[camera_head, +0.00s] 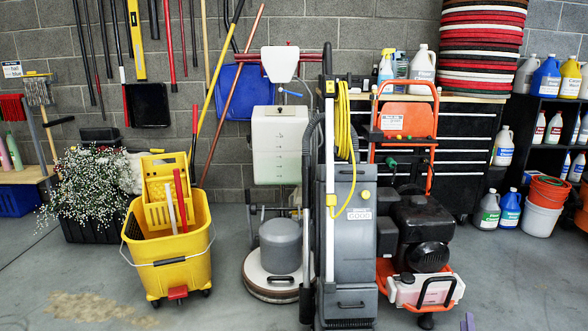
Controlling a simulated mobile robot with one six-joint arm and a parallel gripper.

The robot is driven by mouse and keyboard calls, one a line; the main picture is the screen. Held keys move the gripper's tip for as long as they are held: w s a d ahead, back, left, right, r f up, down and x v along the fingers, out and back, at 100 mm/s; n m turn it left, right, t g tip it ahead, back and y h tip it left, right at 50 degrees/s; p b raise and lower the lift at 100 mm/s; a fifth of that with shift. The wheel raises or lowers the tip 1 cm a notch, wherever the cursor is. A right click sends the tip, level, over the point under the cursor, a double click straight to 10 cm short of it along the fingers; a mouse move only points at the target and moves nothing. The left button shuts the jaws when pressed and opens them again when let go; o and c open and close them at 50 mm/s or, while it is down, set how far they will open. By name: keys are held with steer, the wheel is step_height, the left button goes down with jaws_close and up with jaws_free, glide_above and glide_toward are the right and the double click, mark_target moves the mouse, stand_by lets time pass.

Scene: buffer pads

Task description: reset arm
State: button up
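The buffer pads (482,48) are in a tall stack of mostly red, black and white discs on top of a black tool chest (468,150) at the upper right. The top of the stack is cut off by the frame edge. A floor buffer with a round base (280,277) stands on the floor near the middle.
A yellow mop bucket (170,255) stands at left, and a grey floor machine (347,240) stands in the centre. An orange-framed engine machine (415,235) is right of it. Bottles and buckets (541,215) line the right.

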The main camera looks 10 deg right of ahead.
steer(key=w+a+r+n+t+y+p, duration=0.1)
steer(key=w+a+r+y+p, duration=0.15)
steer(key=w+a+p, duration=0.4)
steer(key=w+a+r+n+y+p, duration=0.1)
steer(key=w+a+r+p, duration=0.2)
steer(key=a, duration=0.6)
steer(key=w+a+r+n+t+y+p, duration=0.1)
steer(key=w+a+r+y+p, duration=0.1)
steer(key=w+a+r+p, duration=0.45)
steer(key=s+a+f+m+g+y+p, duration=0.1)
steer(key=a+g+y+p, duration=0.6)
steer(key=a, duration=1.6)
steer(key=s+a+f+m+g+h+p, duration=0.1)
steer(key=s+a+f+m+g+p, duration=0.15)
steer(key=s+a+p, duration=0.4)
steer(key=s+a+f+m+g+h+p, duration=0.1)
steer(key=s+a+m+g+p, duration=0.2)
steer(key=s+a, duration=0.6)
steer(key=s+r+m+g+y+p, duration=0.1)
steer(key=s+r+m+g, duration=0.2)
steer(key=s, duration=2.4)
steer(key=m+g, duration=0.3)
steer(key=g, duration=0.5)
steer(key=shift+s+a+m, duration=0.15)
steer(key=shift+a+m, duration=0.2)
steer(key=shift+a, duration=0.05)
